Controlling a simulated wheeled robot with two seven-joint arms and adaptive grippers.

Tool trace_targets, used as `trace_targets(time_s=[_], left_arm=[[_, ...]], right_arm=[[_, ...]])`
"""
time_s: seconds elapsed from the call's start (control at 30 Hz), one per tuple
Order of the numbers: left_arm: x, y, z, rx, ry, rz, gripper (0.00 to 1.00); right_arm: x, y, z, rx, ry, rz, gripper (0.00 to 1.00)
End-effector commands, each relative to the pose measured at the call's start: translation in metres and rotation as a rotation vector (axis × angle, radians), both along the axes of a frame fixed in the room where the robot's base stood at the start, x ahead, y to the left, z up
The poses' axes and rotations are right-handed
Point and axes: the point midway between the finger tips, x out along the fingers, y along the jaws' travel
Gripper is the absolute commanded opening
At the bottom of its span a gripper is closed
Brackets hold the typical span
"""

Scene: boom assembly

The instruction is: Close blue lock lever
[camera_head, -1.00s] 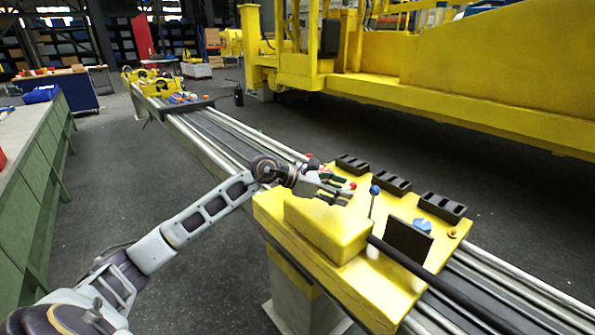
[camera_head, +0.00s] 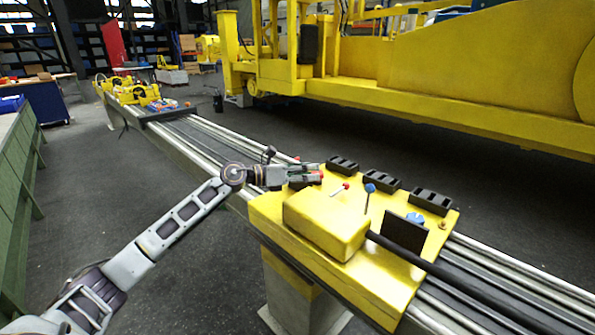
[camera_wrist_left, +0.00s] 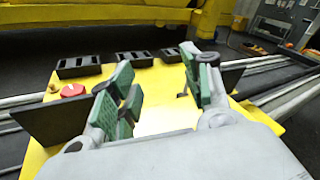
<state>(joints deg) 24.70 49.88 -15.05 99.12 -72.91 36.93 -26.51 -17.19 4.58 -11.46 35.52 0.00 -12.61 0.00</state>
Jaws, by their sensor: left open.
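The blue lock lever (camera_head: 370,188) is a thin dark rod with a blue ball top. It stands nearly upright on the yellow carriage (camera_head: 285,245) in the head view. A lever with a red ball (camera_head: 346,187) leans just left of it. My left gripper (camera_head: 311,174) is open and empty over the carriage's far left part, left of both levers and apart from them. In the left wrist view, its green-padded fingers (camera_wrist_left: 160,100) are spread above the yellow surface. I cannot make out the blue ball in that view. My right gripper is not in view.
Several dark slotted blocks (camera_head: 381,179) line the carriage's far edge. A dark upright plate (camera_head: 403,235) and a blue round knob (camera_head: 415,217) are to the right of the levers. Metal rails (camera_head: 500,274) run under the carriage. A yellow machine (camera_head: 440,90) stands behind, across open floor.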

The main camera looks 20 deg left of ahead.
Motion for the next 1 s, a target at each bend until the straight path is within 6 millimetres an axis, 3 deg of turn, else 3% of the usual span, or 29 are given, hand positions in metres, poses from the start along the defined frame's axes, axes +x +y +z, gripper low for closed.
trace_targets(time_s=[0.6, 1.0], left_arm=[[0.01, 0.012, 0.001, -0.093, 0.032, 0.042, 0.49], [0.007, 0.014, -0.001, -0.087, 0.059, 0.045, 0.0]], right_arm=[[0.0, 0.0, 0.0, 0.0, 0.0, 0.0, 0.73], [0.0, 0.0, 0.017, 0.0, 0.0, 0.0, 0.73]])
